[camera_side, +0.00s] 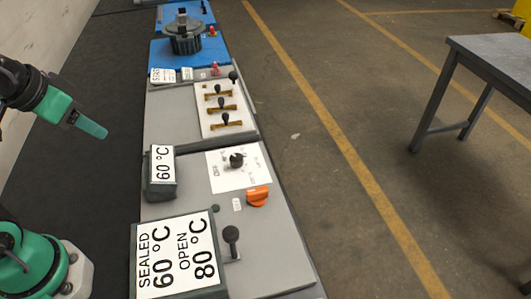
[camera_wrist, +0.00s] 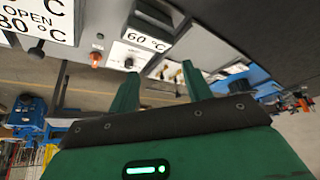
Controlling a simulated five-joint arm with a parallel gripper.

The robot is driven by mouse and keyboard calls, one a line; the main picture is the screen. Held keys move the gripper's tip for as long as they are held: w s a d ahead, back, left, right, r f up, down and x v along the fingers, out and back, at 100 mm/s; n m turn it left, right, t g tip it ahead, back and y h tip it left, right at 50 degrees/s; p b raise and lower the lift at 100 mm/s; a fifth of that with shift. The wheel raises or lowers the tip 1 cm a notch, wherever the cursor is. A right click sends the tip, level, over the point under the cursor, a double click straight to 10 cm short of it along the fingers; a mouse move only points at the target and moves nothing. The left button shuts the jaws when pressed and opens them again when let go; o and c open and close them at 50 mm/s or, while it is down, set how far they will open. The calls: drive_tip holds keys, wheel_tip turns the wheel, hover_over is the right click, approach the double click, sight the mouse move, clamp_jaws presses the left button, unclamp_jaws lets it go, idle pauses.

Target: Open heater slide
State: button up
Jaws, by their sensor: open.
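A black-knobbed handle (camera_side: 231,235) stands on the grey panel just right of the large white sign (camera_side: 178,255) reading "SEALED 60 °C, OPEN 80 °C". It looks like the heater slide handle. In the wrist view the handle (camera_wrist: 37,50) is at the upper left, beside the partly cut-off sign (camera_wrist: 45,18). My gripper (camera_side: 92,130) is in the air left of the panel, well apart from the handle. In the wrist view my gripper (camera_wrist: 158,72) has its two green fingers spread with nothing between them.
A small "60 °C" display (camera_side: 161,165), an orange knob (camera_side: 258,196) and a black dial (camera_side: 236,160) sit on the panel. Several black-knobbed levers (camera_side: 222,104) and a blue unit (camera_side: 186,45) stand farther back. A grey table (camera_side: 490,60) is at the right, across open floor.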

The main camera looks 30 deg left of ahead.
drive_tip(key=w+d+m+g+h, duration=0.1)
drive_tip(key=w+d+m+g, duration=0.1)
drive_tip(key=w+d+m, duration=0.35)
drive_tip(key=m+g+y, duration=0.1)
drive_tip(key=m+g, duration=0.3)
drive_tip(key=m, duration=1)
hover_over(230, 230)
wheel_tip(230, 230, down, 6)
drive_tip(key=shift+d+r, duration=0.1)
drive_tip(key=shift+f, duration=3.9)
drive_tip(key=shift+c, duration=0.2)
clamp_jaws()
